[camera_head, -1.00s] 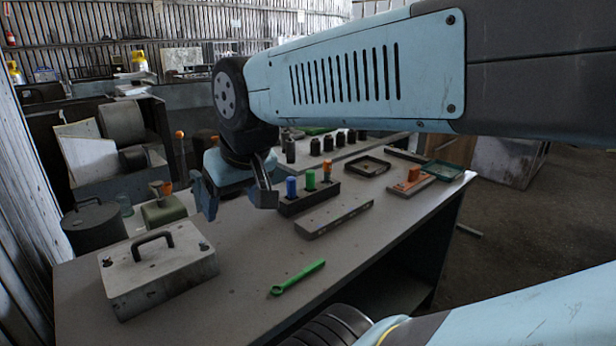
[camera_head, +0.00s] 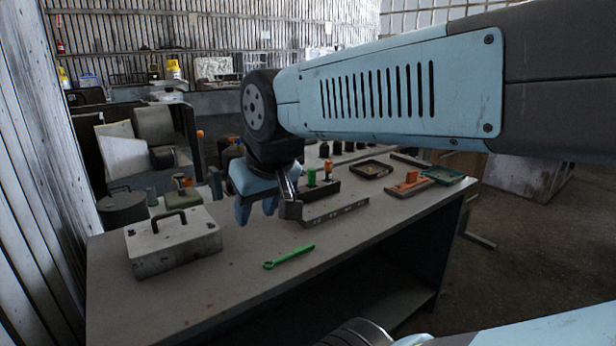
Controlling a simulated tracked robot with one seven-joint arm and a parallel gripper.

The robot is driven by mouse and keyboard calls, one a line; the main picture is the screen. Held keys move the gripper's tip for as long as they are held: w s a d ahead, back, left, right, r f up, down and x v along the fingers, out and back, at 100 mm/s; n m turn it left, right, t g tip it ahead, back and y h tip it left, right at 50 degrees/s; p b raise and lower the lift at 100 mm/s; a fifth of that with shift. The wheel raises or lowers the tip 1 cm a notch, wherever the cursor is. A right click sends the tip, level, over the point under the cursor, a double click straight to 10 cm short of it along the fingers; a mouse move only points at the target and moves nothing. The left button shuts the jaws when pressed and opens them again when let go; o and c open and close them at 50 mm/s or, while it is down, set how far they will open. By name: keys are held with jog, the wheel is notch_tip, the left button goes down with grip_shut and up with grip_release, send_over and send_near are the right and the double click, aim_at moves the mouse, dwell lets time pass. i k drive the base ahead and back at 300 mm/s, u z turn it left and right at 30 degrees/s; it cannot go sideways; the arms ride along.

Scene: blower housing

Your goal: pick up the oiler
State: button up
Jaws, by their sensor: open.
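The likeliest oiler is the olive-green squat can (camera_head: 182,198) with an orange part on top, standing behind the grey handled box at the table's back left; I cannot be sure of it. My gripper (camera_head: 267,209) points down over the middle of the table, to the right of the can and apart from it. Its jaws are open, and I see nothing held between them. My gripper and wrist hide part of the dark block with the green and orange-topped pieces (camera_head: 312,177).
The grey handled box (camera_head: 172,240) stands at the front left. A green wrench (camera_head: 289,257) lies in front of my gripper. Trays (camera_head: 372,169) and an orange tool (camera_head: 408,183) are farther right. The front tabletop is largely clear.

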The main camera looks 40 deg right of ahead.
aim_at(329, 164)
jog(key=z, duration=0.75)
jog(key=i, duration=0.1)
jog(key=u, duration=3.05)
jog(key=k, duration=1.75)
jog(key=u, duration=1.25)
jog(key=i, duration=0.1)
jog(key=z, duration=3.6)
